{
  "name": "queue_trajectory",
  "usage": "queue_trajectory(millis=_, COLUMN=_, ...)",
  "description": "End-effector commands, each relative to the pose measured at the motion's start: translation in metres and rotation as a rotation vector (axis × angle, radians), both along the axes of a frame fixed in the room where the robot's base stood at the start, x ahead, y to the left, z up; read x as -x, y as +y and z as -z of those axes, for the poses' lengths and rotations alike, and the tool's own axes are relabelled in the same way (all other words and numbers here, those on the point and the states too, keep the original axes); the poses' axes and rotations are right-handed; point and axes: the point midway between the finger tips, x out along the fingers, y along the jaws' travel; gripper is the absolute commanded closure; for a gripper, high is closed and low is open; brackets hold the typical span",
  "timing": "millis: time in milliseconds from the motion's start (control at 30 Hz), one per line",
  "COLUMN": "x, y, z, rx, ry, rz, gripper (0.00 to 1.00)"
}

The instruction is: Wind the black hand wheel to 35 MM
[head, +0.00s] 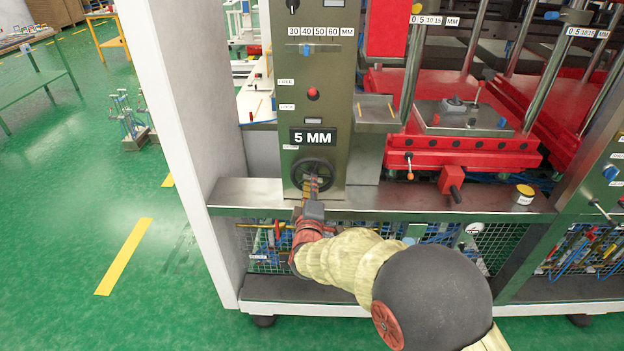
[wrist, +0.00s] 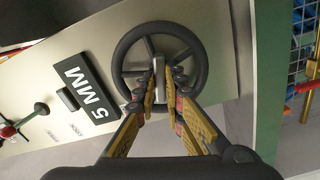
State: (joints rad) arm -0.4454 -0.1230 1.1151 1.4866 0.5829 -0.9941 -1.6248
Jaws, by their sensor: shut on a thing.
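The black hand wheel (head: 316,172) sits low on the olive panel, under a black display (head: 313,137) that reads 5 MM. In the wrist view the spoked wheel (wrist: 127,47) faces me, and the tilted display (wrist: 83,88) also reads 5 MM. My gripper (head: 313,190) reaches the wheel from the front.
A steel ledge (head: 400,201) runs below the panel. A small metal shelf (head: 376,113) sticks out at the right. Red machine beds (head: 450,150) stand further right.

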Motion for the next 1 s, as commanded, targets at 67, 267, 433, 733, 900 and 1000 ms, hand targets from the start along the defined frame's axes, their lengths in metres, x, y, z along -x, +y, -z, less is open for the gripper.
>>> queue_trajectory(millis=67, x=0.0007, y=0.0, z=0.0023, rx=0.001, ry=0.005, rz=0.0, gripper=1.0)
queue_trajectory(millis=267, x=0.0008, y=0.0, z=0.0027, rx=-0.008, ry=0.004, rz=0.0, gripper=1.0)
queue_trajectory(millis=433, x=0.0009, y=-0.0001, z=0.0046, rx=-0.115, ry=0.0, rz=0.0, gripper=1.0)
queue_trajectory(millis=733, x=0.0008, y=0.0001, z=0.0027, rx=-0.242, ry=-0.004, rz=0.0, gripper=1.0)
queue_trajectory(millis=900, x=0.0008, y=0.0, z=0.0023, rx=-0.242, ry=-0.004, rz=0.0, gripper=1.0)
queue_trajectory(millis=1000, x=0.0008, y=0.0, z=0.0025, rx=-0.246, ry=-0.004, rz=0.0, gripper=1.0)
